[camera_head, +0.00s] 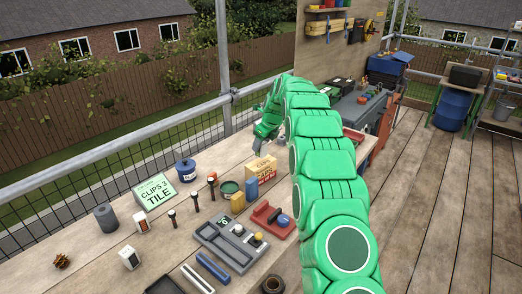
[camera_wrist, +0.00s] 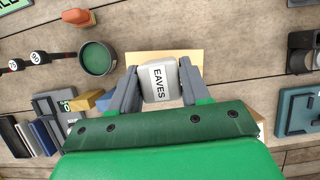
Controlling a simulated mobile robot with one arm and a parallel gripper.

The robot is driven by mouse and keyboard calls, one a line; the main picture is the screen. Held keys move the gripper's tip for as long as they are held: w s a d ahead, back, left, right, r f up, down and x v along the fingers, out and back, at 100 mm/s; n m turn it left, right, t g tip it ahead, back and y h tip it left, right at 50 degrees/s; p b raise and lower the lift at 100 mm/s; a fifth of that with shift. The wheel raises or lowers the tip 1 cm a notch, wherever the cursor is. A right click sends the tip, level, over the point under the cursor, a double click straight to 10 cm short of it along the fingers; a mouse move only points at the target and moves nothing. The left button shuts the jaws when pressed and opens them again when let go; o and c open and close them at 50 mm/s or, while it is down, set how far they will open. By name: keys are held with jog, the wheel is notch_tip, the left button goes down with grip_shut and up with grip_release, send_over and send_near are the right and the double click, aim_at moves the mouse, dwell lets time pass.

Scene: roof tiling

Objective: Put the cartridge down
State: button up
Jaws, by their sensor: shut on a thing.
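A pale grey cartridge with a white label reading EAVES (camera_wrist: 159,80) is between the two grey fingers of my gripper (camera_wrist: 160,88) in the wrist view. My gripper is shut on it. A tan surface (camera_wrist: 190,57), probably the top of a cardboard box, shows behind the cartridge. Whether the cartridge touches it I cannot tell. In the head view my gripper (camera_head: 258,150) is low over the bench near the cardboard box (camera_head: 261,170), partly hidden by my arm, and the held cartridge is not clear.
A green tin (camera_wrist: 97,58) stands to the left of the gripper in the wrist view. A grey tray (camera_head: 229,244), a red holder (camera_head: 271,221), a CLIPS 3 TILE box (camera_head: 155,191) and a blue-lidded tub (camera_head: 186,170) stand on the bench. Bare wood lies between them.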

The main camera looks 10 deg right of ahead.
aim_at(261, 149)
jog(key=shift+f, duration=1.5)
jog(key=shift+f, duration=0.1)
jog(key=o, duration=1.1)
jog(key=shift+c, duration=0.2)
jog(key=v, duration=1.2)
jog(key=s+a+r+n+g, duration=0.1)
jog(key=s+r+n, duration=0.25)
jog(key=s, duration=0.45)
jog(key=s+r+n, duration=0.3)
jog(key=s+n, duration=0.1)
jog(key=s, duration=0.4)
jog(key=s+d+f+n+g+h, duration=0.1)
jog(key=s+n, duration=0.8)
jog(key=s, duration=1.5)
jog(key=s+d+f+n+g+h, duration=0.2)
jog(key=s+n, duration=0.8)
jog(key=s, duration=1.5)
notch_tip(261, 149, down, 2)
jog(key=shift+d+f+g, duration=0.1)
jog(key=shift+d+g, duration=0.15)
jog(key=shift+g, duration=0.25)
